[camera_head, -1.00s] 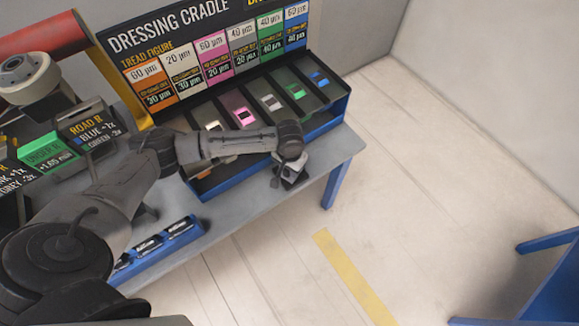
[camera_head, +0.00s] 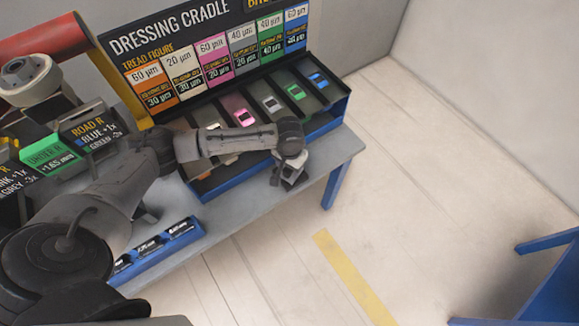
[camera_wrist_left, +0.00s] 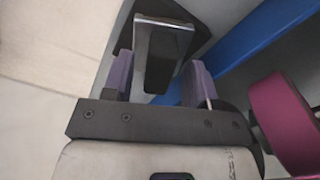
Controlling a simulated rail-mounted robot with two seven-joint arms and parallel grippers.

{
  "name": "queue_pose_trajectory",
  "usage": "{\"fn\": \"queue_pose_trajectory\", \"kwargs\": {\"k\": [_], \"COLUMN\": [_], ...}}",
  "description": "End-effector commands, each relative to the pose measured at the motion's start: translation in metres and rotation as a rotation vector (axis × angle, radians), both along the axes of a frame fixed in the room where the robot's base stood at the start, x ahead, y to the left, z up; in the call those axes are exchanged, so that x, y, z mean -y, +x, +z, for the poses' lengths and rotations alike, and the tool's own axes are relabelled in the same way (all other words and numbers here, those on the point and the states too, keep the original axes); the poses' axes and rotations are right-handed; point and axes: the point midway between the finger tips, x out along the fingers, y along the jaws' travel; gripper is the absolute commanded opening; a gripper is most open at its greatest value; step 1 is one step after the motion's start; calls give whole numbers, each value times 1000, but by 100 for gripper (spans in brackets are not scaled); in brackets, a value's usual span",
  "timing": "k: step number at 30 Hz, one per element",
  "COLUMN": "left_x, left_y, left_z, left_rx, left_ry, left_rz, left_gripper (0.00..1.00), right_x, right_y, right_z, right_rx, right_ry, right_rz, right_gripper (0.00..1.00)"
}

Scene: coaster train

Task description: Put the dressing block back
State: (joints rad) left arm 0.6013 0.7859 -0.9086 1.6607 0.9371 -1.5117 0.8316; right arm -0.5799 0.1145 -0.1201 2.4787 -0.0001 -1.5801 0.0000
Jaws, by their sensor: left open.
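The blue dressing cradle (camera_head: 331,121) stands on the grey table under a sign reading DRESSING CRADLE. Its dark slots hold coloured blocks, including a pink block (camera_head: 244,117), a grey block (camera_head: 272,104), a green block (camera_head: 297,92) and a blue block (camera_head: 318,80). My left arm hides the slots at the near left. My left gripper (camera_head: 288,178) is open at the cradle's front side, by the table edge. In the left wrist view, a silver-framed dark block (camera_wrist_left: 160,60) lies between its purple-padded fingers; I cannot tell whether they touch it. My right gripper is out of view.
A blue tray (camera_head: 190,238) with several dark items lies along the table's front edge. Labelled boxes, one green (camera_head: 48,152), and a red roller (camera_head: 42,48) stand at the left. Open floor (camera_head: 420,200) lies right of the table.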

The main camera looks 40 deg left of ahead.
Motion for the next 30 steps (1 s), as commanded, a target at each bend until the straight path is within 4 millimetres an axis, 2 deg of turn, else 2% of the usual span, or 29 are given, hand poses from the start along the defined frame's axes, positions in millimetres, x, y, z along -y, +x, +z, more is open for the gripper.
{"fn": "queue_pose_trajectory", "kwargs": {"k": [1,6,15,21,26,30], "left_x": [0,0,0,0,2,24], "left_y": [1,0,0,0,-1,-14], "left_z": [14,46,89,101,101,87], "left_rx": [3,1,1,0,0,12], "left_ry": [0,-1,-1,0,-2,-26], "left_rz": [-1,-1,0,0,-5,-75], "left_gripper": [53,53,53,53,53,53], "right_x": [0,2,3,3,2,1], "right_y": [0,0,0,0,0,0], "right_z": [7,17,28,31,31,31], "right_rx": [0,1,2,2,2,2], "right_ry": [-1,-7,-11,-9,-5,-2], "right_rz": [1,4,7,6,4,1], "right_gripper": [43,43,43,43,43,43]}}
